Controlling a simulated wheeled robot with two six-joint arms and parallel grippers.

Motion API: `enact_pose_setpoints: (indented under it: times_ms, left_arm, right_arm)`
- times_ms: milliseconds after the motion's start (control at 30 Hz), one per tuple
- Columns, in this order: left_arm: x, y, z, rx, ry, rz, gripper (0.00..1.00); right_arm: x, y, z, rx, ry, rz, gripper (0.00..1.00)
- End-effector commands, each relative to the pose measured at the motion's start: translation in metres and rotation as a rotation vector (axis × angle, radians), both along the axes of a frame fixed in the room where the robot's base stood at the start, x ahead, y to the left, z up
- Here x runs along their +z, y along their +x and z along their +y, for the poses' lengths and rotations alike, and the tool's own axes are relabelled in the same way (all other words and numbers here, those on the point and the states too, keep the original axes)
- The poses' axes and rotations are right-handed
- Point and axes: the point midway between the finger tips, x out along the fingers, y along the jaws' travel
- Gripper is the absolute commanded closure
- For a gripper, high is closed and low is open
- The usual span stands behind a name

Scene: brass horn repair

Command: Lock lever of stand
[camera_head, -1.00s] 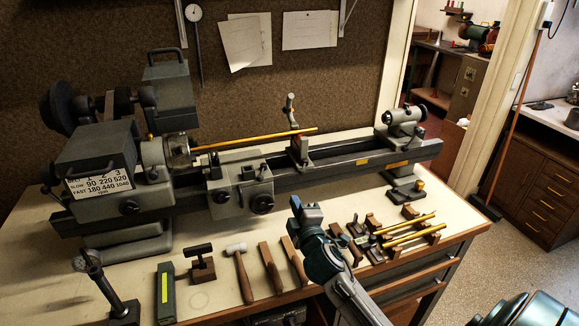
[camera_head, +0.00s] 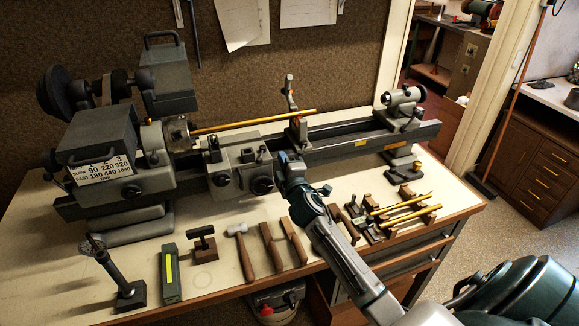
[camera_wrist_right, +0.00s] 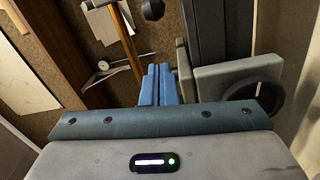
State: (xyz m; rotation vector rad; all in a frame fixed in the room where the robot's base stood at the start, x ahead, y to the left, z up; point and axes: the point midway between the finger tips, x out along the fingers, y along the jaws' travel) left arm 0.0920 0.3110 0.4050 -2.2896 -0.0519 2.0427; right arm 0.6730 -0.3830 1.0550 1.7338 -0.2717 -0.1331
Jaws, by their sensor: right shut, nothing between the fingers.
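The stand (camera_head: 299,128) is a grey and red rest on the lathe bed. Its upright arm (camera_head: 290,92) points up beside the brass rod. Which part is its lock lever I cannot tell for sure. My right gripper (camera_head: 283,158) is in front of the lathe, below and left of the stand and apart from it in the picture. Its blue fingers (camera_wrist_right: 158,84) are together and empty in the right wrist view. The brass rod (camera_head: 255,121) runs from the chuck (camera_head: 178,133) to the stand and also shows in the wrist view (camera_wrist_right: 124,38). My left gripper is out of view.
The lathe carriage (camera_head: 238,168) with its handwheels is just left of my right gripper. The tailstock (camera_head: 400,105) is at the right. A mallet (camera_head: 243,250), wooden tools and a rack of brass rods (camera_head: 405,210) lie along the bench front. Bare bench shows at left.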

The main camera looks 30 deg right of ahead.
Motion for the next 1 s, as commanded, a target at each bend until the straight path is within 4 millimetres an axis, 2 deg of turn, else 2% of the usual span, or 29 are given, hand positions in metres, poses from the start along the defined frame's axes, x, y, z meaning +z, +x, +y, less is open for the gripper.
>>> enact_pose_setpoints:
  times_ms: [33, 100, 200, 400, 867, 1000]
  left_arm:
    - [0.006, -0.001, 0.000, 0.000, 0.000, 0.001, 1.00]
    - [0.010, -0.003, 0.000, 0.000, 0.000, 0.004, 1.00]
    - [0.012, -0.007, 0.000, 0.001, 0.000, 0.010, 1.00]
    - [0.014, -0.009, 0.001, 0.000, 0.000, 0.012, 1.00]
    - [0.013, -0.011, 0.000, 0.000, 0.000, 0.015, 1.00]
    - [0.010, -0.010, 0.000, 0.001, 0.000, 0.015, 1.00]
  right_arm:
    - [0.005, 0.011, -0.003, -0.001, 0.000, -0.001, 1.00]
    - [0.004, 0.021, -0.007, -0.001, -0.001, 0.001, 1.00]
    - [-0.002, 0.007, -0.022, 0.000, -0.005, 0.003, 1.00]
    - [-0.006, -0.002, -0.036, 0.000, -0.002, 0.001, 1.00]
    - [-0.007, -0.004, -0.039, 0.001, -0.001, 0.000, 1.00]
    - [-0.008, -0.009, -0.045, 0.007, -0.003, -0.002, 1.00]
